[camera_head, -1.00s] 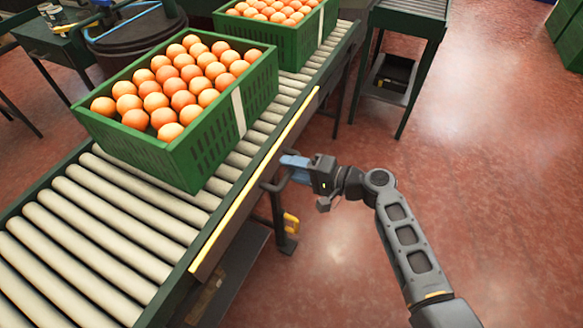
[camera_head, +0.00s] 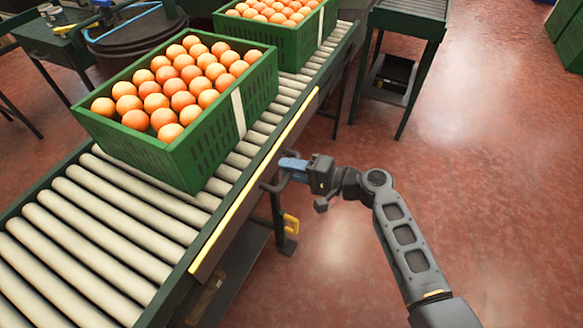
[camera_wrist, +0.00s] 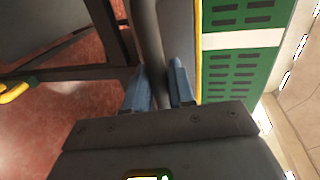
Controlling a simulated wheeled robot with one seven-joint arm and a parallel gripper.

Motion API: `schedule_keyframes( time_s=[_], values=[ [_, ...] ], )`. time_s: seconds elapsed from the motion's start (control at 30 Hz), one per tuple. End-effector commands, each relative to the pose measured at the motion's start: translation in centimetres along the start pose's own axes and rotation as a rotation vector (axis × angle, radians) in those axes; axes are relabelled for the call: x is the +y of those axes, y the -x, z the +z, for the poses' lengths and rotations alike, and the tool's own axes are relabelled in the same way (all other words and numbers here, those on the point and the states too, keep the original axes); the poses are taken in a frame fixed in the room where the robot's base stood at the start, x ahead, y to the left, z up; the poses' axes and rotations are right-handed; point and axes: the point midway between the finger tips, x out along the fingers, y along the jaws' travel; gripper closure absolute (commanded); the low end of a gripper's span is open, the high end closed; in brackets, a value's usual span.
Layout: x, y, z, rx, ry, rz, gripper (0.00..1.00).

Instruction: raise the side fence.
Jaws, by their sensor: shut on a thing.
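The side fence (camera_head: 254,200) is a long brown board with a yellow top edge along the near right side of the roller conveyor. Its top is about level with the rollers, well below the crate's rim. A dark bar handle (camera_head: 268,187) stands out from its outer face. My gripper (camera_head: 290,165) reaches it from the right, with blue fingers shut on the handle. In the wrist view the handle (camera_wrist: 148,35) runs between the two blue fingers (camera_wrist: 160,90), with the fence (camera_wrist: 177,45) beside it. The exact finger contact is partly hidden.
A green crate of oranges (camera_head: 186,160) stands on the rollers (camera_head: 75,240) just behind the fence, and a second crate (camera_head: 288,40) is farther along. A yellow latch-like part (camera_head: 291,223) sits on a conveyor leg below. The red floor to the right is open.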

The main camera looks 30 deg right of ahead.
Motion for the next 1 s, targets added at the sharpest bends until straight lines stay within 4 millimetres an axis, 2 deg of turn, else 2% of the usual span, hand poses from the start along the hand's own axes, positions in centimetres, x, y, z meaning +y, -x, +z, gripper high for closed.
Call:
schedule_keyframes(
  time_s=[0.27, 0.7, 1.0],
  values=[
    [-0.5, 0.1, 0.0, 0.000, 0.000, 0.001, 1.00],
    [-7.1, 1.5, 0.0, 0.000, 0.001, 0.000, 1.00],
    [-7.5, 1.6, -0.1, 0.000, 0.000, -0.004, 1.00]
  ],
)
